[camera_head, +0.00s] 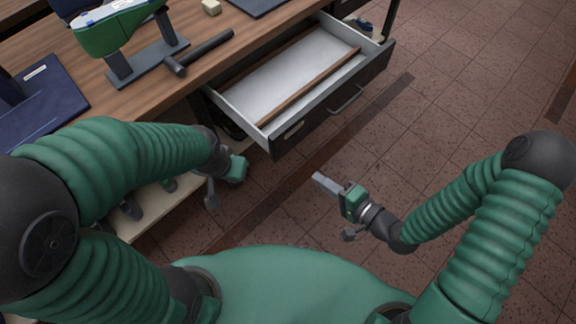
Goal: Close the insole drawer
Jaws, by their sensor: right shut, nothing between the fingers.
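The insole drawer (330,109) is pulled out from under the wooden workbench. It has a dark front with a bar handle (346,99) and a small label, and a pale inside that looks empty apart from wooden strips. My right gripper (318,180) is shut and empty, in front of the drawer and apart from it, below the handle in the picture. My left gripper (212,197) hangs near the bench's lower shelf, left of the drawer front. Its fingers are partly hidden, so its opening is unclear.
On the bench top (115,98) stand a green shoe last on a dark stand (148,62), a hammer (200,53), a pale block (211,7) and a dark blue mat (45,100). A lower shelf (150,212) holds dark items. The tiled floor right of the drawer is clear.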

